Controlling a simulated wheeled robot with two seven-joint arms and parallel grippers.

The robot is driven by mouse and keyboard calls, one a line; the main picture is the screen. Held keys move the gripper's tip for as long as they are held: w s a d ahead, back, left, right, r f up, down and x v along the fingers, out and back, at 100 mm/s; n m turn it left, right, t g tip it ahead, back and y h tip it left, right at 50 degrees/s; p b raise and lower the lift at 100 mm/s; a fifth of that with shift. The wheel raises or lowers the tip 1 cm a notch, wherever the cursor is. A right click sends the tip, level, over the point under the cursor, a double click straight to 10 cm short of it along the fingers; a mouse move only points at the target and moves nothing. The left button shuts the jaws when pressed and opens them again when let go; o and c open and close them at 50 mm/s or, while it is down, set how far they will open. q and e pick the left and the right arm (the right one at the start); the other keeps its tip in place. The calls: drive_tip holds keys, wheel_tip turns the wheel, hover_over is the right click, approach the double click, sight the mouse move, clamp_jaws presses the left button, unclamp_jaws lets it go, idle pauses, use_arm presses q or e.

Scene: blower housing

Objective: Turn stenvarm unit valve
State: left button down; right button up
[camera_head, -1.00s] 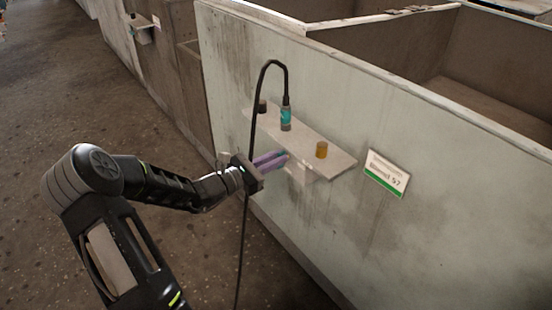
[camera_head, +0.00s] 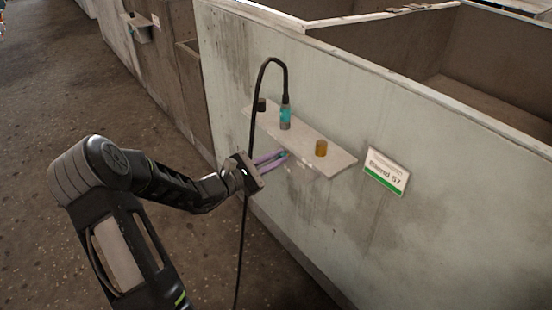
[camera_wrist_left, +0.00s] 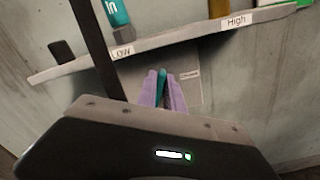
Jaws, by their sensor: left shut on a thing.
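A pale shelf-like panel (camera_head: 338,160) sticks out from the grey-white wall. A teal part (camera_wrist_left: 162,86), which seems to be the valve's handle, is below the panel in the left wrist view. My left gripper (camera_head: 281,156) has purple fingers, also seen in the left wrist view (camera_wrist_left: 163,92). They are shut on the teal part, one on each side, under the panel's front edge. The fingers hide much of the part. The panel's edge carries a "Low" label (camera_wrist_left: 122,52) and a "High" label (camera_wrist_left: 236,20). My right gripper is not in view.
On the panel stand a teal cylinder (camera_head: 285,118) with a black hose (camera_head: 255,110), an orange-brown cylinder (camera_head: 321,148) and a small black knob (camera_head: 261,105). The hose hangs down near my gripper. A white-green sign (camera_head: 385,171) is right of the panel. The floor at left is clear.

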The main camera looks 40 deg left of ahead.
use_arm(q)
drive_tip(key=m, duration=0.1)
drive_tip(key=m+b, duration=0.2)
drive_tip(key=shift+d+f+m, duration=0.25)
drive_tip(key=shift+f+m, duration=0.15)
drive_tip(key=m+b, duration=0.3)
drive_tip(key=b, duration=0.2)
drive_tip(key=f+m+b, duration=0.1)
drive_tip(key=m+b, duration=0.3)
drive_tip(key=b, duration=0.1)
drive_tip(key=shift+s+d+f+b, duration=0.1)
drive_tip(key=shift+d+b, duration=0.1)
drive_tip(key=shift+b, duration=0.1)
drive_tip(key=shift+r+m+b, duration=0.2)
drive_tip(key=shift+m+b, duration=0.7)
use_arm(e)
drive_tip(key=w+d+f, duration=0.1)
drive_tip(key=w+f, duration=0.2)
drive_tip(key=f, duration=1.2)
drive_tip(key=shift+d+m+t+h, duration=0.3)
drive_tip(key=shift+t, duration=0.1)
use_arm(q)
drive_tip(key=c, duration=1.5)
unclamp_jaws()
drive_tip(key=shift+o, duration=0.2)
drive_tip(key=shift+s+a, duration=0.1)
drive_tip(key=shift+s, duration=0.05)
